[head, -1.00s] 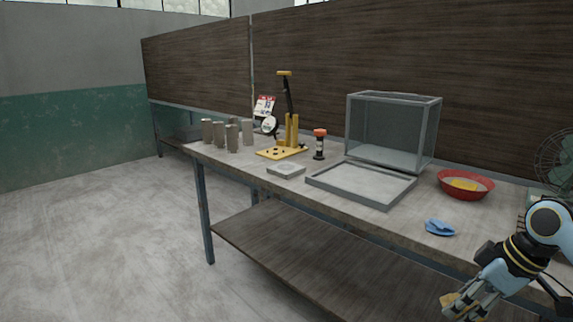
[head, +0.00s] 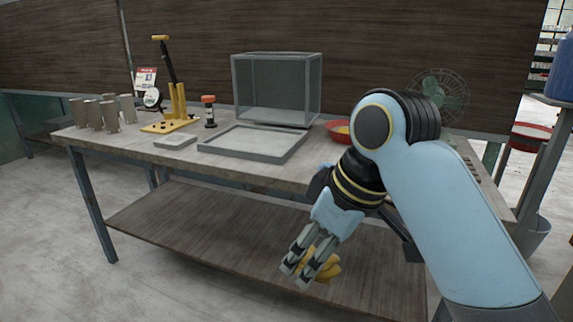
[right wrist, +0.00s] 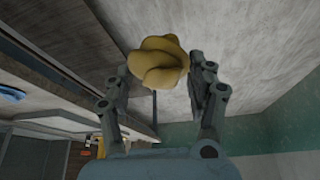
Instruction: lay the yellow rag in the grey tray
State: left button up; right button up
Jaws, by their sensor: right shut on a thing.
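The yellow rag (head: 329,266) is a crumpled bundle held in my right gripper (head: 299,277), in front of the table and below its top. In the right wrist view the rag (right wrist: 158,60) sits between the fingertips of the right gripper (right wrist: 160,80), which is shut on it. The grey tray (head: 252,143) is a shallow rectangular tray, empty, on the tabletop up and to the left of the gripper in the head view. My left gripper is in neither view.
A glass-sided case (head: 277,88) stands behind the tray. A red bowl (head: 338,133) with something yellow inside is partly hidden by my right arm. A yellow press (head: 176,105), a small timer-like object (head: 209,112) and several grey cylinders (head: 95,115) stand left. A lower shelf (head: 200,230) lies under the tabletop.

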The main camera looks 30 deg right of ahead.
aim_at(277, 143)
jog(key=i+j+z, duration=0.1)
jog(key=i+z, duration=0.4)
jog(key=i+j+z, duration=0.25)
jog(key=i+z, duration=0.25)
